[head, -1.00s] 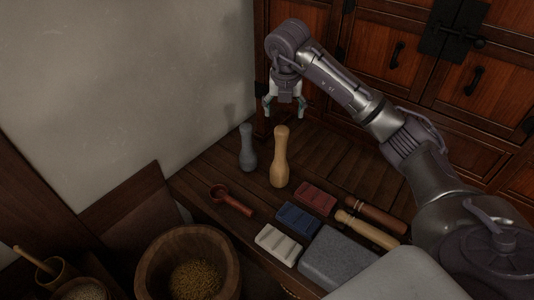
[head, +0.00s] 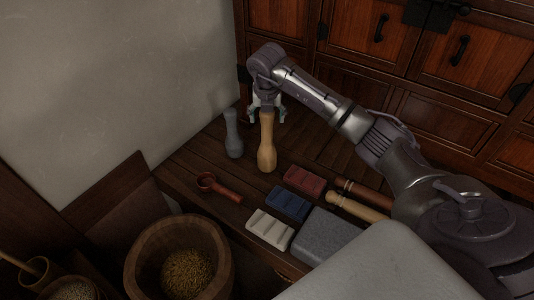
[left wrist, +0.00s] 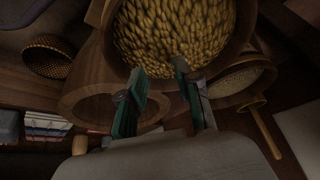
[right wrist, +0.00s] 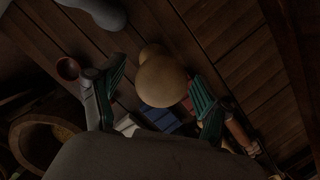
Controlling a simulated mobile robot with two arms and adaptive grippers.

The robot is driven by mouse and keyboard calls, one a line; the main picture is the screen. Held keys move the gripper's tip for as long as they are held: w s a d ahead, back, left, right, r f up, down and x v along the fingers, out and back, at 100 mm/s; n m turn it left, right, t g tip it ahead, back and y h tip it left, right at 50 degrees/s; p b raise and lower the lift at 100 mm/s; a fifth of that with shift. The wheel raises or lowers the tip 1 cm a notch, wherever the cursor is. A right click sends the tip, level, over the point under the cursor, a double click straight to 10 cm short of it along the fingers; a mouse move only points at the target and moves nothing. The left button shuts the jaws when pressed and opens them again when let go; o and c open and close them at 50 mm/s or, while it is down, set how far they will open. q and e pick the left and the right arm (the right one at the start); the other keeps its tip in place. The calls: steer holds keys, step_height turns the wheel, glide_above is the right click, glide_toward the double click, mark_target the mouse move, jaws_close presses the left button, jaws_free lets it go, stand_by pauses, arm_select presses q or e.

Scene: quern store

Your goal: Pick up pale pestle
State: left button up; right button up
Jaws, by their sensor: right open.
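The pale pestle (head: 267,151) stands upright on the dark wooden bench, to the right of a grey pestle (head: 233,136). My right gripper (head: 267,113) is open around the level of its upper end, coming from behind it in the head view. In the right wrist view the pestle's rounded end (right wrist: 163,82) shows between the two spread fingers (right wrist: 155,88), with a gap on each side. I cannot tell how deep it sits between them. My left gripper (left wrist: 165,92) is open and empty, over a bowl of grain in the left wrist view.
A red-brown scoop (head: 217,187), red block (head: 304,179), blue block (head: 288,201), white block (head: 270,229) and grey stone slab (head: 334,236) lie nearer. Two turned wooden pieces (head: 357,206) lie at right. A grain tub (head: 142,250) stands in front; the cabinet (head: 345,88) is behind.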

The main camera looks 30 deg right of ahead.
steer(key=shift+w+d+f, duration=0.1)
steer(key=shift+w+f, duration=0.05)
steer(key=shift+f, duration=0.5)
steer(key=c, duration=1.4)
steer(key=shift+r, duration=0.1)
jaws_close()
